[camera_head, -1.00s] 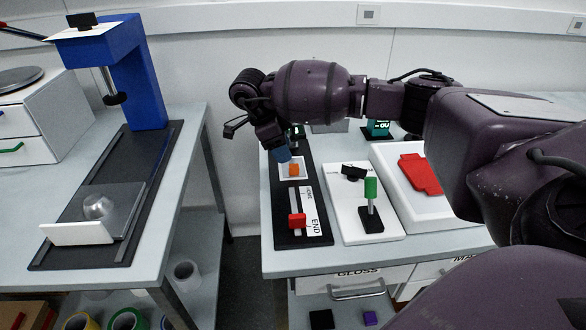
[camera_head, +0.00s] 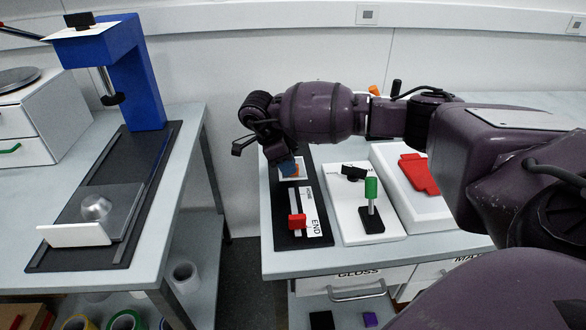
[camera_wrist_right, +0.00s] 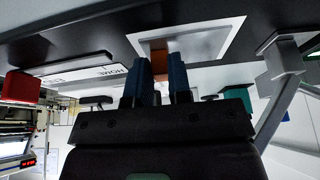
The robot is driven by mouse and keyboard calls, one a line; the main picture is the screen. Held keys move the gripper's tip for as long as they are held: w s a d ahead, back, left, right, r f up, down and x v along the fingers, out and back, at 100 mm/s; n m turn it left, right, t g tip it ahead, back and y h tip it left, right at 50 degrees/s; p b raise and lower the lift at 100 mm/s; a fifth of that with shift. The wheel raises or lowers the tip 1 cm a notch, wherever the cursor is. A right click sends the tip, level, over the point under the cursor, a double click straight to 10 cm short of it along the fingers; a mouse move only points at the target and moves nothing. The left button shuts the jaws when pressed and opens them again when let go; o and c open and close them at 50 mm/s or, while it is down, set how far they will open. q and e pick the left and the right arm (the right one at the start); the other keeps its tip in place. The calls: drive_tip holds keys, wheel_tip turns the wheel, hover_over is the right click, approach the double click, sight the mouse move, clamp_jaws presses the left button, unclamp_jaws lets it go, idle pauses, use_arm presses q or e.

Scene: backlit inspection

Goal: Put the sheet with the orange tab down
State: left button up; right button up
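The sheet (camera_head: 302,178) is a small pale square with an orange tab (camera_head: 293,178), on the black board (camera_head: 284,205) of the right table. My left gripper is not in view.
To the right are a green-topped post (camera_head: 371,188) on a white plate (camera_head: 352,222) and a red piece (camera_head: 418,172) on a white tray. A blue press (camera_head: 135,75) stands on the left table.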

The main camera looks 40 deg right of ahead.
clamp_jaws()
drive_tip(key=shift+r, duration=0.1)
